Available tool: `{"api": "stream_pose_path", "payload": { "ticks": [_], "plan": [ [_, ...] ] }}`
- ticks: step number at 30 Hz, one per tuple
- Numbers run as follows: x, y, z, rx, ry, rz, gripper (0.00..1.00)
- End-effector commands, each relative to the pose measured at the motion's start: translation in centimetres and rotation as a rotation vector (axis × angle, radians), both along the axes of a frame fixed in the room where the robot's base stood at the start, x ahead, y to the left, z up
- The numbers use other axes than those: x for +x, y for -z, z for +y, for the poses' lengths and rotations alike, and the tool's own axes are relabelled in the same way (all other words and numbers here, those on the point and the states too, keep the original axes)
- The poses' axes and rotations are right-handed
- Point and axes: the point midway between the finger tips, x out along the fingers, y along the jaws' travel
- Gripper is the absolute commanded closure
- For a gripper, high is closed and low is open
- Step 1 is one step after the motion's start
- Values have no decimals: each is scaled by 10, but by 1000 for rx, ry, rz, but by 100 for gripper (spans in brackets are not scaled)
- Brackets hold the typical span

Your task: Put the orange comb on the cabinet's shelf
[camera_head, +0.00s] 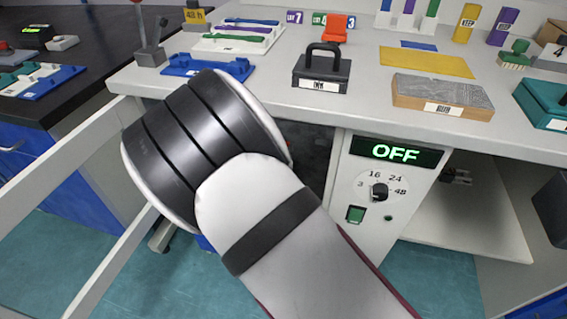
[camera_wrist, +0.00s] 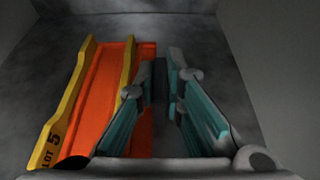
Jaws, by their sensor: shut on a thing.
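The orange comb (camera_wrist: 98,88), with raised yellow edges and a "LOT 5" mark, lies along the left of the wrist view, over a grey surface. My gripper (camera_wrist: 163,75) has teal-sided fingers just right of it, closed in on its right side. The exact place of contact is hidden behind the left finger. Grey walls surround the gripper, inside the cabinet (camera_head: 350,225). In the head view the cabinet stands under the bench, with an "OFF" display and a dial. My arm hides its opening, my gripper and the comb there.
The bench top (camera_head: 300,115) overhangs the cabinet. On it stand a dark handled weight (camera_head: 322,72), a grey-topped block (camera_head: 442,92) and a blue tray (camera_head: 207,66). A pale frame (camera_head: 60,155) stands left of my arm. In the wrist view, cabinet walls are close on both sides.

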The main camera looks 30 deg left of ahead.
Motion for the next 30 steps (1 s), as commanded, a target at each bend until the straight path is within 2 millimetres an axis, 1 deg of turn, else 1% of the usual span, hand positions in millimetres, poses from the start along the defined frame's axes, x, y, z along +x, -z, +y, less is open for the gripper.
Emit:
{"api": "stream_pose_path", "payload": {
  "ticks": [1,3,7,12,15,22,25,26,27,28,30],
  "plan": [
    [6,1,4,1,0,-2,100],
    [10,1,8,1,0,-2,100],
    [12,5,10,0,-1,0,100],
    [12,28,9,-2,-1,-1,100],
    [12,37,10,-2,-1,-1,100],
    [12,36,10,0,0,-1,100],
    [12,38,9,1,0,-1,100],
    [11,39,9,-1,0,1,86],
    [11,38,9,-1,0,1,77],
    [11,38,9,-1,0,1,70],
    [11,38,9,-1,0,1,70]
  ]
}}
